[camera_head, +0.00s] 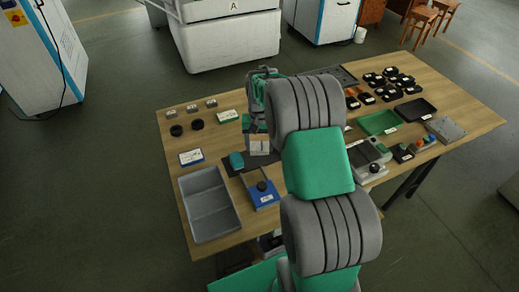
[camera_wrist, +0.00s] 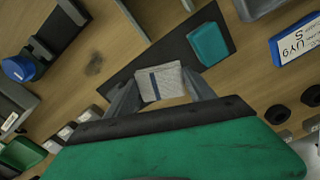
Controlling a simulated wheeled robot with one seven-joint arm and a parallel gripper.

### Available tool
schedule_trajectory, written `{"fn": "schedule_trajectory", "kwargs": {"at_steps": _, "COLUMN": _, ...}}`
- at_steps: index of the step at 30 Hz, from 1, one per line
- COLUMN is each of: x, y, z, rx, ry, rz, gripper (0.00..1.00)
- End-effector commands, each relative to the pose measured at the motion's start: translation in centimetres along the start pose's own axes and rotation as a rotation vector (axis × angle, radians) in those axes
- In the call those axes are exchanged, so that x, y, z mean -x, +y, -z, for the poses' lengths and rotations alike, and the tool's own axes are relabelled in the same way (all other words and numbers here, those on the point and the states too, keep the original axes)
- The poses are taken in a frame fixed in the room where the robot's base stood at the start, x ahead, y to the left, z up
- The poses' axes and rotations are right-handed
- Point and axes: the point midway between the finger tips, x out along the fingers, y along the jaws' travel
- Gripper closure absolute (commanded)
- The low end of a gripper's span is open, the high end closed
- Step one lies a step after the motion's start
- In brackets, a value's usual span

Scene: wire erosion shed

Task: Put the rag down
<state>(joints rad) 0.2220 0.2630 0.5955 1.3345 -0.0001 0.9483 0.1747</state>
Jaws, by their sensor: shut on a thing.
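My gripper (camera_head: 257,133) is above the left half of the wooden table. In the wrist view my gripper (camera_wrist: 162,86) is shut on the rag (camera_wrist: 160,82), a pale grey-white cloth with a dark blue stripe. The rag (camera_head: 259,147) also shows below my gripper in the head view. A dark mat (camera_wrist: 160,57) lies behind the rag in the wrist view. I cannot tell whether the rag touches it. A teal block (camera_wrist: 208,43) lies on the mat, apart from the rag; it also shows in the head view (camera_head: 237,160).
A grey divided tray (camera_head: 209,190) stands at the table's front left. A labelled card (camera_head: 191,157) and black rings (camera_head: 176,130) lie left. Trays and several black bins fill the right side.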

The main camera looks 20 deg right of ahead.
Motion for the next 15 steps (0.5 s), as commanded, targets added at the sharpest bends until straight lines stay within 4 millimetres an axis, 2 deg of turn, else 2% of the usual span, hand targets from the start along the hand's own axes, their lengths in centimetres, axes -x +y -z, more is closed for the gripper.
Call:
{"fn": "schedule_trajectory", "kwargs": {"at_steps": 5, "x": -2.9, "y": 0.0, "z": 0.0, "rx": 0.000, "ry": -0.003, "rz": -0.001, "gripper": 0.75}}
{"fn": "schedule_trajectory", "kwargs": {"at_steps": 15, "x": -3.6, "y": 0.0, "z": 0.0, "rx": 0.000, "ry": -0.001, "rz": 0.000, "gripper": 0.75}}
